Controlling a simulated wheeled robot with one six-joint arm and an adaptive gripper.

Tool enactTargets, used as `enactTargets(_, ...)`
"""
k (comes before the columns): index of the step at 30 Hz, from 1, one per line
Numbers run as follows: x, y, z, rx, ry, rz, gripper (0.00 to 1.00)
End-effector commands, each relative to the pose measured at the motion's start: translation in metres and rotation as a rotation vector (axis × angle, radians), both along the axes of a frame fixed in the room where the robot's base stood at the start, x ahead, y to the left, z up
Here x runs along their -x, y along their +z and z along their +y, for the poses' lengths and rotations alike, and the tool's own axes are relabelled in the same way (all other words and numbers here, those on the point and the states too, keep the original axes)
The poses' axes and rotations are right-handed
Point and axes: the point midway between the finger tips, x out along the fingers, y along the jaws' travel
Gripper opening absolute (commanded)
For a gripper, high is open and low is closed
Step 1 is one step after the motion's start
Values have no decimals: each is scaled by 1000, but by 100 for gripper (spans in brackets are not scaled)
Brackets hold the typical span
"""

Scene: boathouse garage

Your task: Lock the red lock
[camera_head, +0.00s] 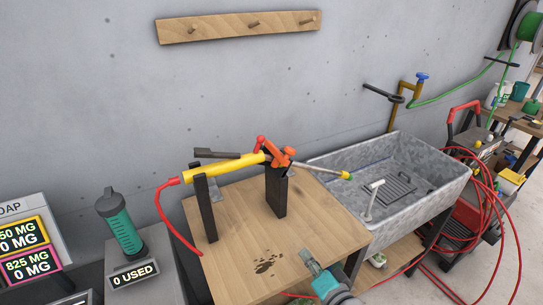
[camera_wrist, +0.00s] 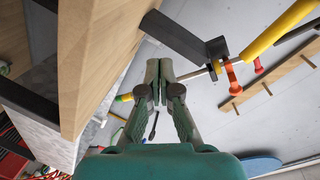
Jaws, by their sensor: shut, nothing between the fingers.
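A yellow tube-shaped tool (camera_head: 225,167) rests across two black posts on a wooden table. An orange-red clamp-like part (camera_head: 280,155) sits at its right post, with a small red knob or lever (camera_head: 261,142) beside it. I cannot tell for certain which of these is the red lock. In the wrist view, an orange piece (camera_wrist: 231,74) and a red piece (camera_wrist: 258,66) show beside the yellow tube (camera_wrist: 282,28). My gripper (camera_head: 308,256) is low over the table's front, apart from the tool. In the wrist view its green fingers (camera_wrist: 166,66) are together and empty.
The wooden table (camera_head: 230,265) has a dark stain and clear room in front of the posts. A grey sink (camera_head: 340,160) stands to the right. A teal bottle (camera_head: 124,225) stands left. A peg rack (camera_head: 240,27) hangs on the wall; red hoses lie right.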

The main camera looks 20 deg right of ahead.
Motion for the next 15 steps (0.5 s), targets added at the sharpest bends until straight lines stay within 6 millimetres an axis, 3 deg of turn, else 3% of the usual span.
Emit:
enactTargets(6,-47,42,-10,-102,39,-26,0)
enactTargets(15,-98,109,-23,-220,113,-47,0)
